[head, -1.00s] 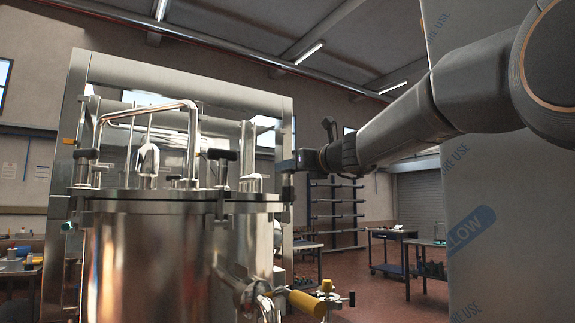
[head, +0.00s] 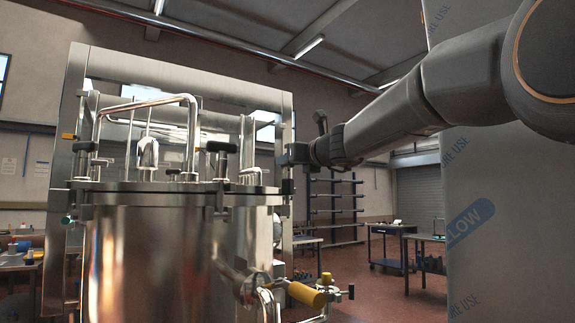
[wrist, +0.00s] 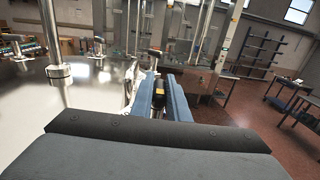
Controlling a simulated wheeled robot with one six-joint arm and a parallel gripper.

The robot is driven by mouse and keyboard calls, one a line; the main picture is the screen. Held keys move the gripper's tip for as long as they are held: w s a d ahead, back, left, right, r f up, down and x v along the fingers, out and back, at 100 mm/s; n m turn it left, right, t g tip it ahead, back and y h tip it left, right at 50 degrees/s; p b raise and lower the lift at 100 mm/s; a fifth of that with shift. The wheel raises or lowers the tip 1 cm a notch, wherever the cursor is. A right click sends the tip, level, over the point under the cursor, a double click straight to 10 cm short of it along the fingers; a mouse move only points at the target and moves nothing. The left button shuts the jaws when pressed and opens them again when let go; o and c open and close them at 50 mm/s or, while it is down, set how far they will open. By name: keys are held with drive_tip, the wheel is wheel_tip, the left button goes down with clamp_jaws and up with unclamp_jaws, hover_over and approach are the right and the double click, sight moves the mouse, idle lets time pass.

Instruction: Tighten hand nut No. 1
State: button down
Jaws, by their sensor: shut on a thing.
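The steel vessel (head: 160,255) stands at the left in the head view, with black-topped hand nuts around its lid (head: 140,187). One hand nut (head: 221,160) stands upright at the front of the lid. My gripper (head: 290,158) is at the lid's right edge, reaching in from the right. In the wrist view, its two blue fingers (wrist: 160,98) are closed around a dark piece with a yellowish mark (wrist: 158,88), which looks like a hand nut at the rim. Its lower part is hidden by the fingers. I cannot read which nut is No. 1.
A bent steel pipe (head: 150,104) rises over the lid, and a yellow-handled valve (head: 306,294) sticks out low on the right. A film-wrapped panel (head: 490,220) stands at the right. Tables stand behind on open floor.

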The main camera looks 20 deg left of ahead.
drive_tip(key=shift+m+t+h+b, duration=0.5)
drive_tip(key=shift+m+t+h, duration=0.6)
drive_tip(key=shift+h, duration=0.2)
drive_tip(key=c, duration=1.7)
unclamp_jaws()
drive_tip(key=shift+s, duration=0.1)
drive_tip(key=shift+b+v, duration=0.95)
drive_tip(key=shift+v, duration=2.9)
